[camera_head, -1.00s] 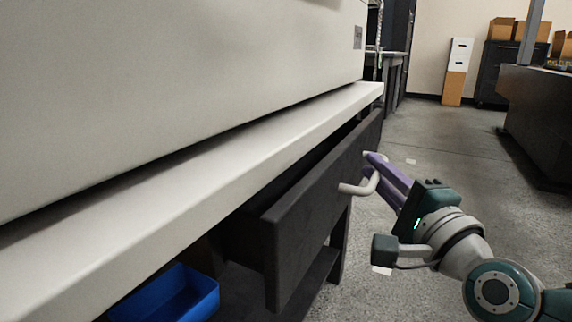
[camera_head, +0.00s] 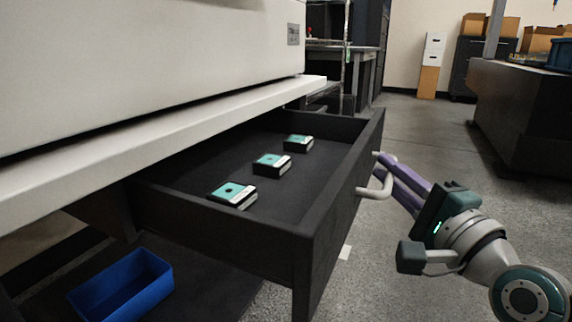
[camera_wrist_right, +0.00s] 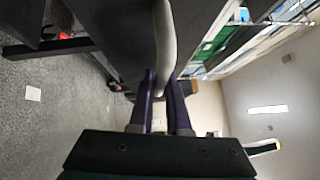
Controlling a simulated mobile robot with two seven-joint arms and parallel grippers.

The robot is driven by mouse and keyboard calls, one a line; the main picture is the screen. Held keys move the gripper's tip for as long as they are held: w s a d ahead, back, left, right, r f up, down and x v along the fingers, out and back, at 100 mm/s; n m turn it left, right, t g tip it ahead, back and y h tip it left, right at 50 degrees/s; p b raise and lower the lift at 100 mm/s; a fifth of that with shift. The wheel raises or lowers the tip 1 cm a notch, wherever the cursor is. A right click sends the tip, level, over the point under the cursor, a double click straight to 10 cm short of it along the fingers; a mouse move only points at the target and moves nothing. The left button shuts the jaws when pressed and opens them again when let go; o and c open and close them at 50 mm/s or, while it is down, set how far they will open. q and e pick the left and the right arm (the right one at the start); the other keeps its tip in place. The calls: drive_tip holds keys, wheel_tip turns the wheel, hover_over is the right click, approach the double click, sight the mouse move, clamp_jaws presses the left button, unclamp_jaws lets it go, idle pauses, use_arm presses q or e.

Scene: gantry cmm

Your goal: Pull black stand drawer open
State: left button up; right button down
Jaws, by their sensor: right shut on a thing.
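The black stand drawer (camera_head: 335,200) is pulled well out from under the white machine's base in the head view. Three small teal-topped blocks (camera_head: 271,165) lie in a row inside it. Its light grey handle (camera_head: 372,192) is on the drawer front, and it also shows in the right wrist view (camera_wrist_right: 164,45). My right gripper (camera_head: 382,172) is shut on the handle, with its purple fingers on either side of the bar in the right wrist view (camera_wrist_right: 162,85). My left gripper is in neither view.
A blue bin (camera_head: 122,285) sits on the stand's lower shelf, below the drawer. The white machine base (camera_head: 150,135) overhangs the drawer's back part. The grey floor (camera_head: 430,140) to the right is mostly clear, with dark cabinets and boxes farther back.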

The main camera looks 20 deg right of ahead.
drive_tip(key=c, duration=0.9)
unclamp_jaws()
drive_tip(key=s+p, duration=0.1)
drive_tip(key=s, duration=0.2)
drive_tip(key=s+f, duration=0.1)
drive_tip(key=s, duration=0.2)
drive_tip(key=s+a+p, duration=0.1)
drive_tip(key=s, duration=0.2)
drive_tip(key=shift+s+f+p, duration=0.15)
drive_tip(key=shift+s+p, duration=0.2)
drive_tip(key=shift+s, duration=0.05)
drive_tip(key=shift+w+d, duration=0.1)
